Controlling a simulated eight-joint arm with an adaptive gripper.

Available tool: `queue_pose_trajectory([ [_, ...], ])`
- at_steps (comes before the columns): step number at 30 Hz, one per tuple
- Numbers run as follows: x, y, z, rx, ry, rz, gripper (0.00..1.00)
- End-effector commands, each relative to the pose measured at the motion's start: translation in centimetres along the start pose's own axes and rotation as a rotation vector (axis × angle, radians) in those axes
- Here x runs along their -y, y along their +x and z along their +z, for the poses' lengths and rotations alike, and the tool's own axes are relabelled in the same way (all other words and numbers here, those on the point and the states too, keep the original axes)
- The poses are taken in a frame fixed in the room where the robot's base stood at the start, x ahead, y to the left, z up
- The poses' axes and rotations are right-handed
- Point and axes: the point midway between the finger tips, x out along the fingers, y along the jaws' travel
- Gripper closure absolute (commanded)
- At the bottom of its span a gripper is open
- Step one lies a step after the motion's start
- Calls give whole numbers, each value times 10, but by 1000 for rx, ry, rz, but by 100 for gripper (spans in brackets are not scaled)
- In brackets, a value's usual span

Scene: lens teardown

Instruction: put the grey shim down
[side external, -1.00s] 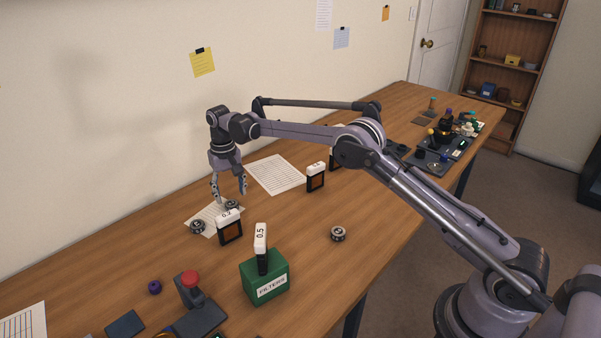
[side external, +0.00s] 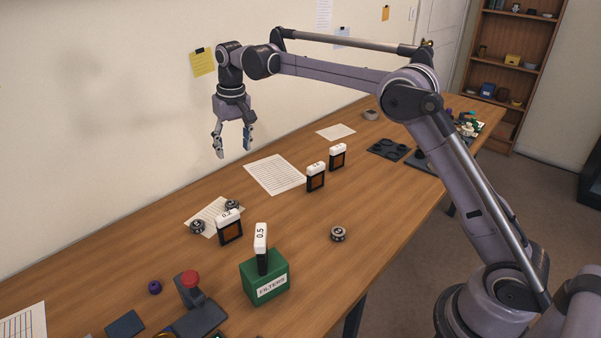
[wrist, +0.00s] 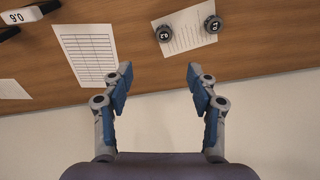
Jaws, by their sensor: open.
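Two small round grey pieces with dark, numbered tops, which look like the shims, sit on a paper sheet (side external: 208,217). One (side external: 197,227) is at the sheet's left edge; the other (side external: 232,205) is at its far right, partly behind a filter block. Both show in the wrist view, one at left (wrist: 163,33) and one at right (wrist: 213,24). I cannot tell which is the one named. A third similar piece (side external: 338,233) sits on bare wood at right. My gripper (side external: 233,153) is open and empty, well above the table; its spread fingers also show in the wrist view (wrist: 159,75).
A white-topped filter block (side external: 230,229) stands in front of the paper. A green filters box (side external: 265,283) holds an upright block. Two more blocks (side external: 316,177) (side external: 337,156) stand right of a lined sheet (side external: 274,174). A red-knobbed device (side external: 190,288) stands near left.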

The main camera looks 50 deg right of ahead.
Motion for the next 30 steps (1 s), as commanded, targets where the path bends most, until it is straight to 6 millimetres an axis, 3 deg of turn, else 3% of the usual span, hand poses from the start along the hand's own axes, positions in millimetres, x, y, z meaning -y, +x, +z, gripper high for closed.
queue_pose_trajectory([
  [6,-17,-47,41,-87,-37,-19,41],
  [15,-42,-82,115,-208,-87,-38,41],
  [22,-63,-86,181,-301,-127,-46,41],
  [30,-85,-62,260,-409,-173,-49,41],
])
